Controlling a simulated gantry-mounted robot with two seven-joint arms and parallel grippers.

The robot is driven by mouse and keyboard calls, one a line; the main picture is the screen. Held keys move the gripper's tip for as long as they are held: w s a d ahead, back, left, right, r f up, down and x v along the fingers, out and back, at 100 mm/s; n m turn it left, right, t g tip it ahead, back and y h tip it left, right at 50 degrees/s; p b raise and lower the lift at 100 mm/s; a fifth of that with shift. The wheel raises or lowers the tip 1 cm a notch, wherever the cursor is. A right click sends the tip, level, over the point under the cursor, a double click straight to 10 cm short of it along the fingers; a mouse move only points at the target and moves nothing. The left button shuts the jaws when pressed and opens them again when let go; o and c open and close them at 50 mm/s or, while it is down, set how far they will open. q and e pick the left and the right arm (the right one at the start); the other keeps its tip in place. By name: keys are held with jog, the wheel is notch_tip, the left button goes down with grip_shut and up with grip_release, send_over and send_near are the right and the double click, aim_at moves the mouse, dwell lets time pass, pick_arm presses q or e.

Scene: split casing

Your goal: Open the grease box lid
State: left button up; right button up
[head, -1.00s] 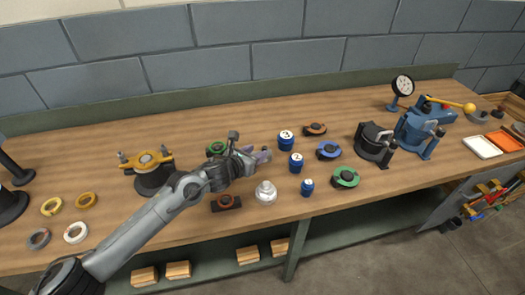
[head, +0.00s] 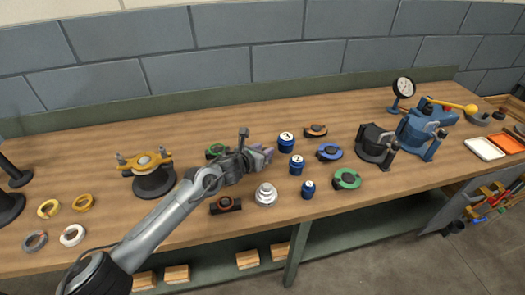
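My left gripper (head: 263,155) reaches in from the left, low over the middle of the bench. Its fingers point right; at this size I cannot tell whether they are apart or closed. A small silver round pot with a stepped top (head: 265,195) stands just in front of the gripper, apart from it. It may be the grease box, but no label shows. Its top looks closed. Blue cans with pale tops stand to the right, at the back (head: 286,142), middle (head: 296,165) and front (head: 308,189). My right gripper is out of view.
A yellow-topped fixture (head: 153,178) stands left, a blue lever press (head: 421,130) right. The bench's back strip is clear.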

pick_arm(q)
grip_shut()
jog(key=shift+a+r+h+b, duration=0.1)
jog(key=shift+a+h+b, duration=0.15)
jog(key=shift+b, duration=0.3)
jog(key=n+h+b, duration=0.1)
jog(key=a+r+t+h+b, duration=0.1)
jog(key=shift+s+n+t+b, duration=0.15)
jog(key=shift+n+t+b, duration=0.15)
jog(key=shift+n, duration=0.1)
jog(key=shift+s+a+r+n+t+h+b, duration=0.15)
jog(key=shift+a+r+n+t+h+b, duration=0.3)
jog(key=shift+b, duration=0.45)
jog(key=shift+a+r+n+t+b, duration=0.45)
jog(key=shift+n+t+b, duration=0.1)
jog(key=shift+n, duration=0.1)
